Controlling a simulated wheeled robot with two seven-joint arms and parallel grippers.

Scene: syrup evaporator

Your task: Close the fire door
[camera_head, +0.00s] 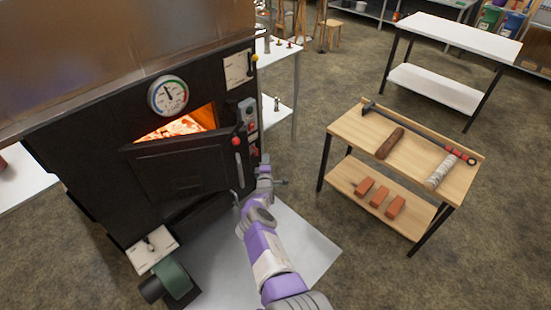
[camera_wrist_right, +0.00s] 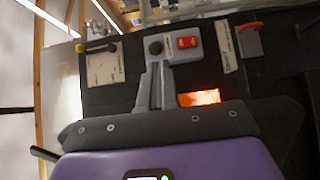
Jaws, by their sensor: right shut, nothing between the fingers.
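The fire door (camera_head: 180,168) is a black panel on the front of the dark evaporator. It stands ajar, with fire glowing in the firebox opening (camera_head: 188,124) above its top edge. A handle with a red end (camera_head: 237,142) is at the door's right side. My right gripper (camera_head: 264,163) is just right of the door's free edge; I cannot tell whether it touches it. In the right wrist view its grey fingers (camera_wrist_right: 155,88) are together and empty, and the glowing opening (camera_wrist_right: 199,98) shows right beside them. My left gripper is out of view.
A green blower (camera_head: 172,278) sits low at left.

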